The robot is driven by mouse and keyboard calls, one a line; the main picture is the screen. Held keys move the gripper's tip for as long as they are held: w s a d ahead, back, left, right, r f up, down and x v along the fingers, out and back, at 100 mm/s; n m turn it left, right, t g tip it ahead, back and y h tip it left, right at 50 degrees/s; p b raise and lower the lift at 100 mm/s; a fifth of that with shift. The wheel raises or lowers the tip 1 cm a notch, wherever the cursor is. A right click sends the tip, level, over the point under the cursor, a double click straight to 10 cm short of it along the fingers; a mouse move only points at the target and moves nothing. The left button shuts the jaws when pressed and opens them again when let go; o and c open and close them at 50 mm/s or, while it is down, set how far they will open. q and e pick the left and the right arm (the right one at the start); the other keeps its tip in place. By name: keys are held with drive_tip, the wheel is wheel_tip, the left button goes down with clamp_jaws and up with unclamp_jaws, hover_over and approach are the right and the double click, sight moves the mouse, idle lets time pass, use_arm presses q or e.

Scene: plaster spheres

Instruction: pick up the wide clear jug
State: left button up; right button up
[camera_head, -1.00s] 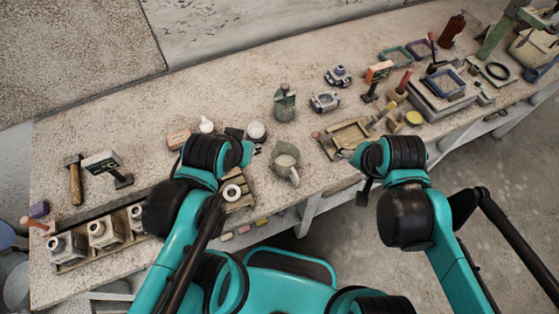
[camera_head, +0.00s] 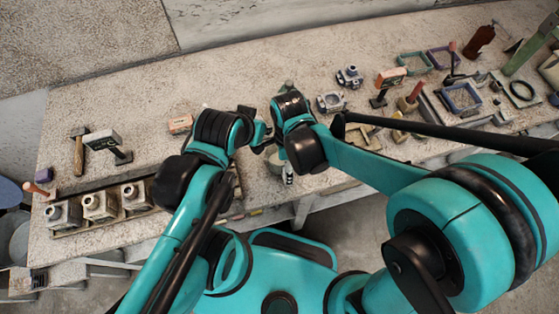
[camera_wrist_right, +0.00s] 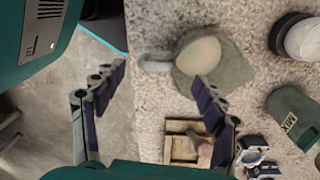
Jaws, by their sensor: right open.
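The wide jug (camera_wrist_right: 232,78) shows in the right wrist view as a grey-green vessel with a pale round mouth and a handle pointing left. In the head view the jug (camera_head: 275,161) is near the bench's front edge, mostly hidden by my right arm. My right gripper (camera_wrist_right: 160,76) is open and empty; its right fingertip overlaps the jug's lower edge in the wrist view, and I cannot tell whether they touch. In the head view a small part of my right gripper (camera_head: 289,176) shows beside the jug. My left gripper is largely hidden behind its own wrist.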

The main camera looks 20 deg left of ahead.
drive_tip(key=f, duration=0.2)
drive_tip(key=f+b, duration=0.1)
drive_tip(key=f, duration=0.1)
drive_tip(key=f+b, duration=0.1)
drive_tip(key=shift+s+d+f, duration=0.1)
drive_tip(key=shift+s+f, duration=0.25)
drive_tip(key=shift+f, duration=0.05)
drive_tip(key=shift+r, duration=0.1)
drive_tip(key=c, duration=1.5)
